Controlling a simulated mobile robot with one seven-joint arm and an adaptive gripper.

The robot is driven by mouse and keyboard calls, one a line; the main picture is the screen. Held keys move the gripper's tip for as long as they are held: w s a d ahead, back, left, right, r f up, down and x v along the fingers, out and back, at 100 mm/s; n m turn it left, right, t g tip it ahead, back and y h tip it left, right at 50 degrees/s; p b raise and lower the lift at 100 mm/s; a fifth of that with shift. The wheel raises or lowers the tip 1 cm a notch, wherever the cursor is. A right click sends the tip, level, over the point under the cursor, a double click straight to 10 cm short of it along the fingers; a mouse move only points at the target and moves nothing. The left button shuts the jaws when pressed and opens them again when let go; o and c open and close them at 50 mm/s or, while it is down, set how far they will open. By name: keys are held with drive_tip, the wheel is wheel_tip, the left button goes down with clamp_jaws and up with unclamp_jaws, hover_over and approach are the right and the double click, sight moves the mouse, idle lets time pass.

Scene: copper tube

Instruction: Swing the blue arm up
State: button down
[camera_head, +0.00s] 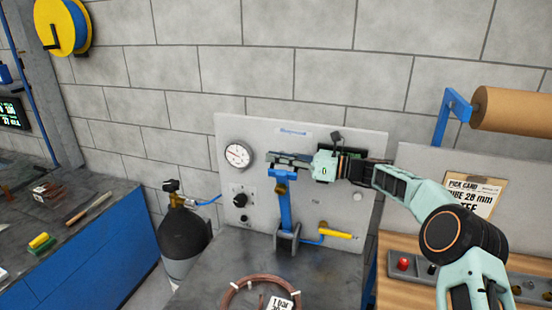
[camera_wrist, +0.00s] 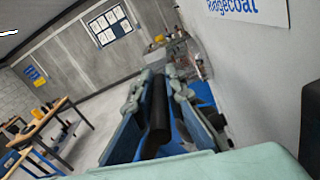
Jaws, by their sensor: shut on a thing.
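The blue arm (camera_head: 285,208) stands nearly upright in front of the grey panel, rising from a pivot bracket (camera_head: 286,242) at its foot. My gripper (camera_head: 288,158) reaches in from the right at the arm's top end. In the wrist view, the fingers of my gripper (camera_wrist: 158,92) lie on both sides of a black cylindrical grip (camera_wrist: 158,115), and they are shut on it. Blue parts show beside the fingers there. My fingers hide most of the grip in the head view.
The grey panel (camera_head: 255,128) carries a round gauge (camera_head: 238,156), a black knob (camera_head: 239,200) and a yellow lever (camera_head: 341,235). A coil of copper tube (camera_head: 236,294) lies on the bench in front. A dark gas cylinder (camera_head: 184,235) stands to the left.

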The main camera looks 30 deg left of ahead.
drive_tip(key=shift+f, duration=0.15)
drive_tip(key=c, duration=2)
unclamp_jaws()
drive_tip(key=shift+w+d, duration=0.1)
drive_tip(key=shift+o, duration=0.2)
drive_tip(key=v, duration=1.2)
drive_tip(key=shift+d, duration=0.1)
